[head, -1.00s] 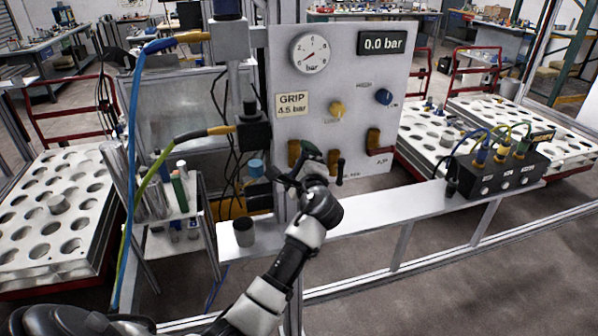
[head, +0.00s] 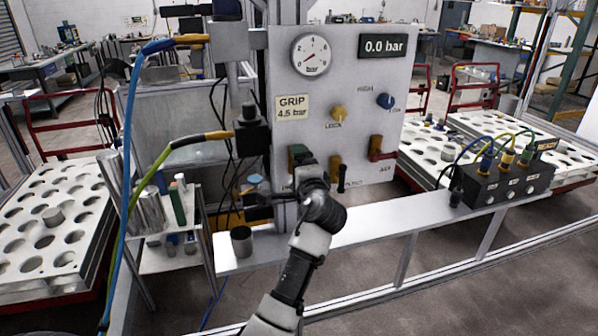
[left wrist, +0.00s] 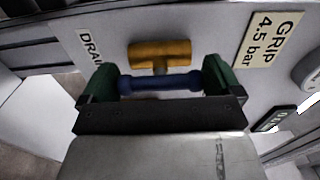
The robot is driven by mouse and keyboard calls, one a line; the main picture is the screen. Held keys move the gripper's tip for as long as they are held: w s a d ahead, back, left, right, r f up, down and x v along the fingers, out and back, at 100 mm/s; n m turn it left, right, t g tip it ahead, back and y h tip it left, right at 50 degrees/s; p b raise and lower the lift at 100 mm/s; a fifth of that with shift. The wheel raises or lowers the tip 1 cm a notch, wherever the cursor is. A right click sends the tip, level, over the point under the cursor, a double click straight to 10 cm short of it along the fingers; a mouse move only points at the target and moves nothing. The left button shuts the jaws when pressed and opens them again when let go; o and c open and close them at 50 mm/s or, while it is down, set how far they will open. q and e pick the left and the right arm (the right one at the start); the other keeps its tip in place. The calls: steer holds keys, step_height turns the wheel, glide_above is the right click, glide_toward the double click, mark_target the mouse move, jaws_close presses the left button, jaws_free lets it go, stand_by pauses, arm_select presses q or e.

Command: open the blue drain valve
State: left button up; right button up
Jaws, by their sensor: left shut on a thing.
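The drain valve has a blue handle (left wrist: 160,84) below a brass-yellow body (left wrist: 160,55), close to a label reading DRAI, cut off, in the left wrist view. The handle lies level across that view, between the two green fingers of my left gripper (left wrist: 160,88), which is shut on it. In the head view my left gripper (head: 300,160) is at the lower left of the white panel (head: 350,110) and hides most of the valve. My right gripper is not in view.
Other valves stand close by on the panel: one with a black end (head: 336,165) just right of my gripper and a red-handled one (head: 377,150). A metal cup (head: 241,241) stands on the shelf (head: 375,212). A black connector box (head: 500,178) sits at its right.

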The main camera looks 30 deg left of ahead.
arm_select(q)
steer(key=shift+f, duration=0.15)
steer(key=o, duration=0.6)
steer(key=shift+c, duration=0.2)
steer(key=b+v, duration=0.2)
steer(key=v, duration=0.9)
steer(key=shift+w, duration=0.1)
